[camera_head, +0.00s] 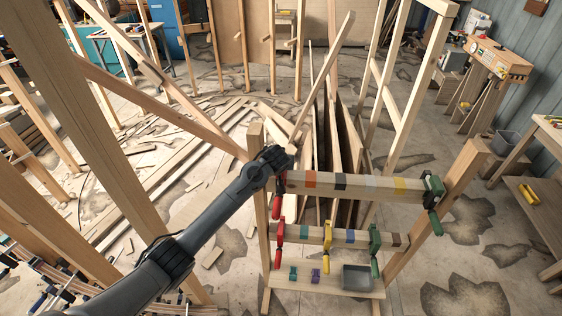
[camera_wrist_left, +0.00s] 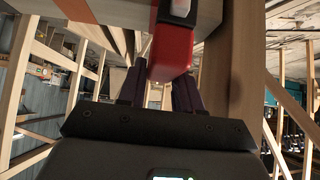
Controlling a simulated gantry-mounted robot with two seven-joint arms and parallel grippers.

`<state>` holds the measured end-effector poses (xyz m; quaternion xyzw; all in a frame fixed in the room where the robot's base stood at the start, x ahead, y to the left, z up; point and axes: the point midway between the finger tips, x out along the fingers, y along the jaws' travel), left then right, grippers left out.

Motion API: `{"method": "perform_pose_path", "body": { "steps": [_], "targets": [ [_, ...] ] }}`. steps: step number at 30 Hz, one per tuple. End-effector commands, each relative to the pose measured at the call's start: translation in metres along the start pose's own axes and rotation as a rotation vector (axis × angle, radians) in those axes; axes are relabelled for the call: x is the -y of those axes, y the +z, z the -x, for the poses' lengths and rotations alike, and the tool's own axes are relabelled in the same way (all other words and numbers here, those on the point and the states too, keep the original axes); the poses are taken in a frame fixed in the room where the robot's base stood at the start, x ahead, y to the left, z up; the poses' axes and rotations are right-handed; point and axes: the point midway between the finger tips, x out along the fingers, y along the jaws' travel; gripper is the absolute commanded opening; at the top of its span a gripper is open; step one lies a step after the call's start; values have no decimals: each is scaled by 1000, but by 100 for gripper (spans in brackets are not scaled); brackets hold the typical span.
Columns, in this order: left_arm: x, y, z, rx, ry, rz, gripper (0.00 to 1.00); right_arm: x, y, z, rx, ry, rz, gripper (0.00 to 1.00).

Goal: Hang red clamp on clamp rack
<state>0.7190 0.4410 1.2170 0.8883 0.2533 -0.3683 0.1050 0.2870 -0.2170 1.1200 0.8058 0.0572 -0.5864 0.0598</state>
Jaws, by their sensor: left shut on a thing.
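The wooden clamp rack (camera_head: 355,188) stands right of center in the head view, with an upper and a lower bar marked with coloured bands. My left gripper (camera_head: 282,164) is at the left end of the upper bar. It is shut on the red clamp (camera_head: 277,203), which is upright at that end, beside the orange band. In the left wrist view the red clamp's body (camera_wrist_left: 172,52) sits between the fingers of the gripper (camera_wrist_left: 160,88), close to the bar. Whether the clamp rests on the bar is hidden by the gripper.
Another red clamp (camera_head: 279,243), a yellow clamp (camera_head: 327,247) and a green clamp (camera_head: 375,243) hang on the lower bar. A green clamp (camera_head: 434,192) is at the upper bar's right end. A grey bin (camera_head: 357,277) sits on the low shelf. The rack's left post (camera_head: 261,200) is close to my gripper.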

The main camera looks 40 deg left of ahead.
Motion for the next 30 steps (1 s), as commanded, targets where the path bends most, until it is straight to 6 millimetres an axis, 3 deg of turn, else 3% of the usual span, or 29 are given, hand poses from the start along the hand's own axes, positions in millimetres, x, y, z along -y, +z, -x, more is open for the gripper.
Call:
{"method": "perform_pose_path", "body": {
  "steps": [30],
  "targets": [
    [0, 10, -10, -3, 1, 1, 0, -2, 2, -3, 2, 6, 8, 43]
  ]
}}
